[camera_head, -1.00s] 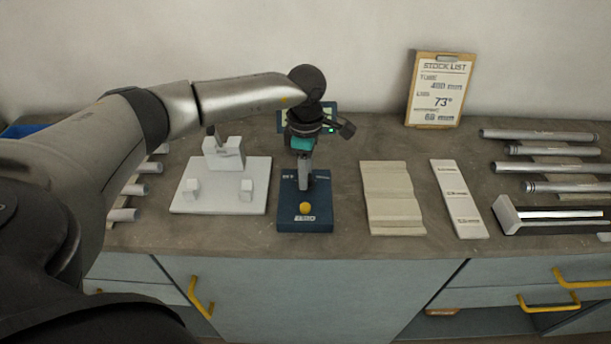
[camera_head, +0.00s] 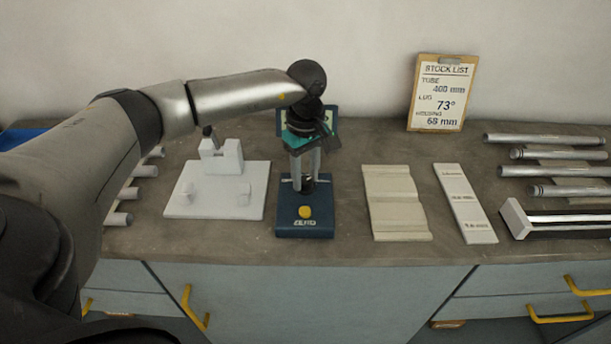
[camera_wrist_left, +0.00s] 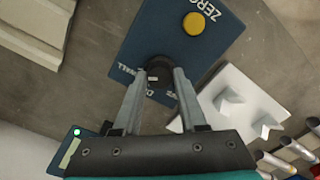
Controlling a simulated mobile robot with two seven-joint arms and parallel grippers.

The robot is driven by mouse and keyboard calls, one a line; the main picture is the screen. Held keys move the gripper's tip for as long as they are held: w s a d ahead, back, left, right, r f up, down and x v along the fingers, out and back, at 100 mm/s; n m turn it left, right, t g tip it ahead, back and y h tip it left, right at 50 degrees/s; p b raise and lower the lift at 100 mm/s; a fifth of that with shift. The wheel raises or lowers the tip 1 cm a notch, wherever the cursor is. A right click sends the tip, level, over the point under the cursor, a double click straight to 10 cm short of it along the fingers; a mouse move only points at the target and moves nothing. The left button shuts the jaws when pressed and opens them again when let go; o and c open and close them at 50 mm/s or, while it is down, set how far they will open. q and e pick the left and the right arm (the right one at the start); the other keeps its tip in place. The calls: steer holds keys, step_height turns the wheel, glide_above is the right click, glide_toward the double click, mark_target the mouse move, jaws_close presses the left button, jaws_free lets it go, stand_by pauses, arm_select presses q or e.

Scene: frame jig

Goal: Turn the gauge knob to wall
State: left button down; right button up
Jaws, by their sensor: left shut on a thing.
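The blue gauge (camera_head: 320,222) sits on the counter, with a yellow button (camera_head: 304,211) marked ZERO at its front. My left gripper (camera_head: 308,183) points down over its rear part. In the left wrist view, the fingers (camera_wrist_left: 160,72) are shut on the dark round knob (camera_wrist_left: 157,66), one on each side. A small pale mark shows on the knob. Lettering around the knob is partly hidden by the fingers; one word seems to end in "ALL". The gauge's display (camera_head: 334,118) is mostly behind the wrist. My right gripper is not in view.
A white jig (camera_head: 240,205) stands left of the gauge. A beige grooved block (camera_head: 397,205) and a labelled pale strip (camera_head: 466,204) lie to the right. Tubes (camera_head: 545,138) lie at far right. A stock list clipboard (camera_head: 440,92) leans on the wall.

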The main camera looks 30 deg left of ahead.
mark_target(305, 180)
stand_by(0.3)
arm_select(q)
steer(key=shift+c, duration=2.3)
jaws_free()
step_height(305, 180, up, 15)
steer(key=shift+r, duration=0.15)
steer(key=shift+s, duration=0.1)
